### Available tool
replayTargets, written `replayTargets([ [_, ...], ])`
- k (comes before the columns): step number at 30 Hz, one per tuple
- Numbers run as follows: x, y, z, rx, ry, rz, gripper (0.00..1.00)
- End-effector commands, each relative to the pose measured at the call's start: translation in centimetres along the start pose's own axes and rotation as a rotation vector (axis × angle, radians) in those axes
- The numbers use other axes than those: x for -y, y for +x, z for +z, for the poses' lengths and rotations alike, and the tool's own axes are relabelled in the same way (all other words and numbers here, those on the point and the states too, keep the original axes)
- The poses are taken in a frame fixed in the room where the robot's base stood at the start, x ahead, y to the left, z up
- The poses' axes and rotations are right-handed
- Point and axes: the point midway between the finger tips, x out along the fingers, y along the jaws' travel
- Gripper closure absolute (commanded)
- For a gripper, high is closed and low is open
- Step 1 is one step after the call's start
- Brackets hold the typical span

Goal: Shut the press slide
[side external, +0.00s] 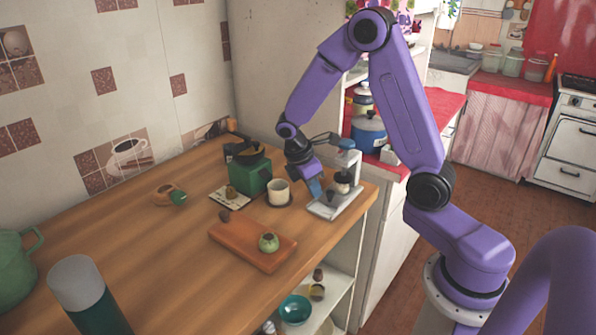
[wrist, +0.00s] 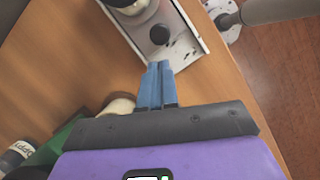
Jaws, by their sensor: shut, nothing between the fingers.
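The press (side external: 347,163) is a pale grey stand with an upright column and a flat base, near the counter's right end. A dark and white part (side external: 342,183) sits in its middle, above the base. In the wrist view its metal base tray (wrist: 186,46) shows at the top, with a black round knob (wrist: 159,34) on it. I cannot tell how far the slide stands open. My gripper (side external: 317,191) is at the left side of the press, blue fingers pointing down. In the wrist view the fingers (wrist: 160,66) are together and empty, by the tray's near edge.
A wooden board (side external: 232,243) with a green round pot (side external: 268,242) lies in front. The counter's right edge is close to the press.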

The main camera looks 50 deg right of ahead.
Motion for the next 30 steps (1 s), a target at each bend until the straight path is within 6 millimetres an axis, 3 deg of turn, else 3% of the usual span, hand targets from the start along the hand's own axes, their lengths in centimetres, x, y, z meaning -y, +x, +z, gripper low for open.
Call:
replayTargets([
  [2, 0.0, -0.8, -1.7, -0.001, -0.004, 0.003, 1.0],
  [9, -0.1, -6.1, -1.4, -0.005, 0.002, 0.008, 1.0],
  [15, -0.1, -9.2, -1.3, -0.002, 0.002, 0.005, 1.0],
  [23, 0.3, -10.8, -1.4, -0.007, 0.001, 0.007, 1.0],
  [30, 4.2, -11.7, -2.7, -0.067, 0.0, 0.045, 1.0],
])
